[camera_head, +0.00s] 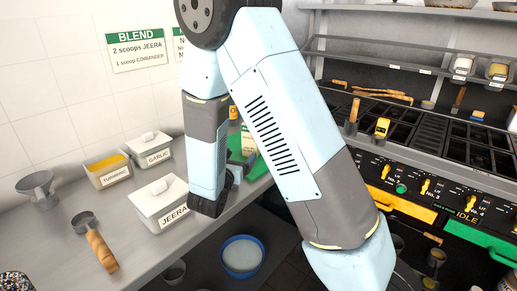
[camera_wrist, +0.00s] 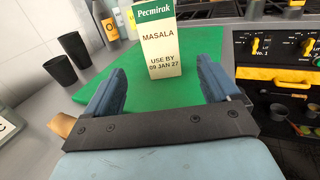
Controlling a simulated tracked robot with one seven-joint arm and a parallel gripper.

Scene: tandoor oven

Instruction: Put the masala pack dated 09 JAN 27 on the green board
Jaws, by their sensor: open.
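The masala pack (camera_wrist: 159,45) is a cream box with a green top band, and its label reads "USE BY 09 JAN 27". In the wrist view it stands upright on the green board (camera_wrist: 100,92). My gripper (camera_wrist: 161,68) is open, with a finger on each side of the pack in the picture and visible gaps to both. The pack appears just beyond the fingertips, and nothing is held. In the head view my arm hides much of the area, and part of the green board (camera_head: 259,166) shows behind my gripper.
Two dark cups (camera_wrist: 62,69) and several bottles stand beside and behind the board. The counter also holds a JEERA tub (camera_head: 160,205), a GARLIC tub (camera_head: 149,149), a TURMERIC tub (camera_head: 108,170) and a scoop (camera_head: 95,240). The stove (camera_head: 430,185) with knobs stands right.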

